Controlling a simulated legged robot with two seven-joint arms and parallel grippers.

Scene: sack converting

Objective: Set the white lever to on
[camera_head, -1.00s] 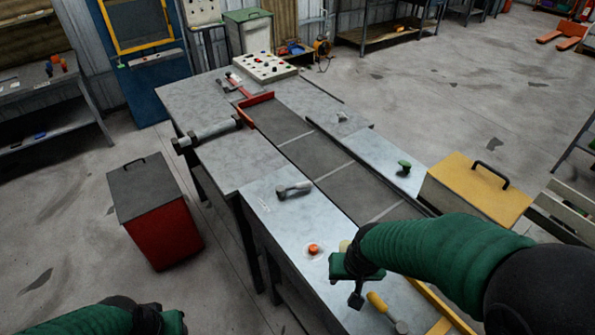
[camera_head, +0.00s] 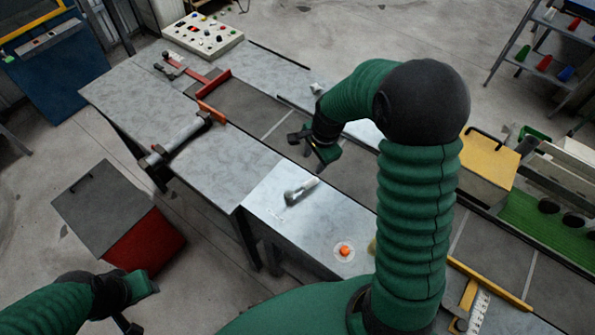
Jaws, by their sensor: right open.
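The white lever (camera_head: 305,188) lies low on the grey metal bench, its pale handle pointing up and right from a grey pivot. Its on and off marks are too small to read. My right gripper (camera_head: 306,148) is open and empty, above the dark conveyor strip and just beyond the lever in the picture, apart from it. My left gripper (camera_head: 140,304) is low at the left, away from the bench; its jaws are not clear.
An orange button (camera_head: 344,251) sits on the bench in front of the lever. A grey roller with red brackets (camera_head: 181,139) lies to the left. A button panel (camera_head: 203,36) stands at the far end. A red bin (camera_head: 146,244) is on the floor. A yellow box (camera_head: 486,165) stands at right.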

